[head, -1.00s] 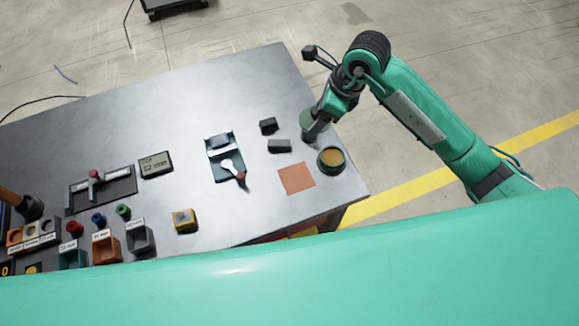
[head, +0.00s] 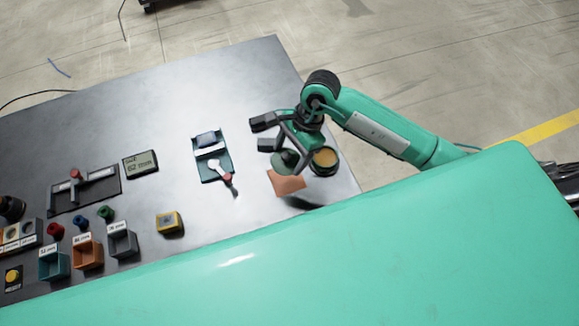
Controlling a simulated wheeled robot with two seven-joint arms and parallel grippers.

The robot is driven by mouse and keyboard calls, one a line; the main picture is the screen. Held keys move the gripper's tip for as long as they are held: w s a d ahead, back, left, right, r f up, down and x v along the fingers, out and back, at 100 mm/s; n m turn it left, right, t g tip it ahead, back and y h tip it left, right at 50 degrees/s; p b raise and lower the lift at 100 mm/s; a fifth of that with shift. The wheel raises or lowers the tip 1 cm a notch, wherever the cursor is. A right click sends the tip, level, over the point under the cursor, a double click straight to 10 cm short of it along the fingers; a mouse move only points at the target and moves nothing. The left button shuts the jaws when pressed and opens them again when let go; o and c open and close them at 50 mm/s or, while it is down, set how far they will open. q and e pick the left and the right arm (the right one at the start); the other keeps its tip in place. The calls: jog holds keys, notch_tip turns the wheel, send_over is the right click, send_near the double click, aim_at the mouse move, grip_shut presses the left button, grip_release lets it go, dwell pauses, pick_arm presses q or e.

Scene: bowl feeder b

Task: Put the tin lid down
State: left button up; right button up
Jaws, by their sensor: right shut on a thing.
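The tin lid (head: 283,163), a dark green disc, is held by my right gripper (head: 288,151), which is shut on it. The lid is over the far part of the salmon-coloured square (head: 288,186) and covers some of it. I cannot tell whether it touches the square. The open tin (head: 324,159), round with an orange-yellow inside, stands just right of the lid. My left gripper is not in view.
Two dark blocks (head: 262,122) lie just left of my right gripper. A teal fixture with a red-tipped lever (head: 213,158) is further left. Several coloured bins (head: 88,256) and a yellow box (head: 169,223) stand at the left. Bare tabletop lies between.

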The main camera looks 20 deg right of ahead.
aim_at(286, 179)
notch_tip(286, 179, down, 10)
jog(key=shift+r+p, duration=0.2)
jog(key=shift+p, duration=0.75)
jog(key=shift+f, duration=0.1)
jog(key=o, duration=1)
jog(key=shift+c, duration=0.2)
